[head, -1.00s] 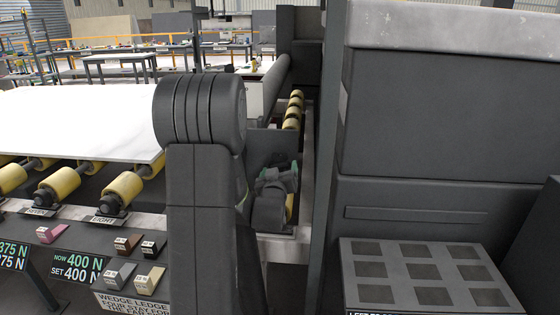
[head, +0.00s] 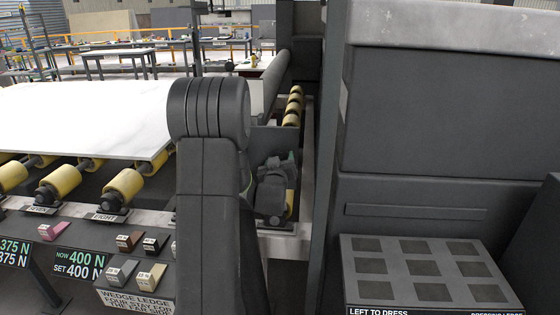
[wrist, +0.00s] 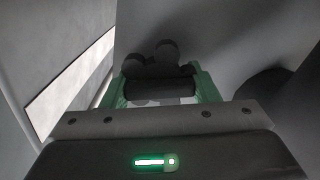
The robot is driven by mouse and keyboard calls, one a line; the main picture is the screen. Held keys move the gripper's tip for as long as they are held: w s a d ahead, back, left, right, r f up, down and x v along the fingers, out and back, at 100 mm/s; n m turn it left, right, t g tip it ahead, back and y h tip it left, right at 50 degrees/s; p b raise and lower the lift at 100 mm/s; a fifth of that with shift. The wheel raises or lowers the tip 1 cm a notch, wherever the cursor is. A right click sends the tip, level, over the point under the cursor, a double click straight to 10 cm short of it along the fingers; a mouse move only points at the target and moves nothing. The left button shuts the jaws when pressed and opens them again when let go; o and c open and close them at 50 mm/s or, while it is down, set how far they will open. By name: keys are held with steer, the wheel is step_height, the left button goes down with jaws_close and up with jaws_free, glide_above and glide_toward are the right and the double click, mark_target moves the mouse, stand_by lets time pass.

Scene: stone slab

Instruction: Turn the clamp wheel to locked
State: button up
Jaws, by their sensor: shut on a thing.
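In the wrist view my gripper (wrist: 158,92) has its green fingers closed on either side of a dark, lobed thing (wrist: 160,70), which looks like the clamp wheel. Rounded knobs stand up beyond the fingertips. In the head view my gripper (head: 290,158) is beyond my upright arm link, beside the row of rollers, and the wheel cannot be made out there. Its lock marking cannot be seen in either view.
A white stone slab (head: 85,120) lies on yellow rollers (head: 122,186) at left. Small coloured wedges (head: 152,277) sit on a ledge in front. A tall dark cabinet (head: 440,130) and a pocketed tray (head: 487,297) stand close on the right, leaving a narrow gap.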

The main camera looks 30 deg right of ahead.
steer(key=shift+f+m+b, duration=0.2)
steer(key=shift+m+b, duration=0.1)
steer(key=shift+b, duration=0.3)
steer(key=m+b, duration=0.2)
steer(key=b, duration=0.2)
steer(key=shift+f+m+b, duration=0.15)
steer(key=shift+m+b, duration=0.15)
steer(key=shift+b, duration=0.1)
steer(key=m+b, duration=0.6)
steer(key=b, duration=0.2)
steer(key=shift+s+b, duration=0.1)
steer(key=shift+b, duration=0.3)
steer(key=m+b, duration=0.5)
steer(key=b, duration=0.1)
steer(key=shift+d+m, duration=0.1)
steer(key=shift+m, duration=0.3)
steer(key=m+b, duration=0.4)
steer(key=shift+r+m, duration=0.2)
steer(key=shift+m, duration=0.2)
steer(key=o, duration=1)
